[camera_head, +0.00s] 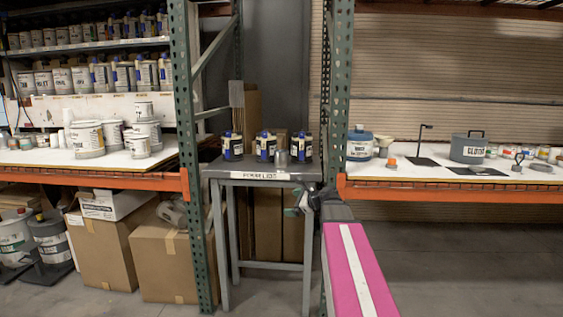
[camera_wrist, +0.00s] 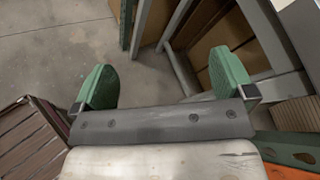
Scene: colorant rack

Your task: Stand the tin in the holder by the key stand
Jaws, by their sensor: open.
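A thin dark post with a bent top (camera_head: 421,139), perhaps the key stand, rises from the right shelf. A dark flat square (camera_head: 423,161) lies at its foot. I cannot tell which thing is the holder. My gripper (camera_head: 298,204) is beside the small table's right front, below its top and apart from the tin. In the wrist view its green fingers (camera_wrist: 165,78) are spread, with only floor between them.
The small table (camera_head: 265,174) carries several blue-and-white containers (camera_head: 266,146). Green rack posts (camera_head: 192,130) flank it. The right shelf (camera_head: 385,171) holds a grey lidded pot (camera_head: 468,148), a blue-lidded bucket (camera_head: 359,144) and small jars. Cardboard boxes (camera_head: 166,260) sit under the left shelf.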

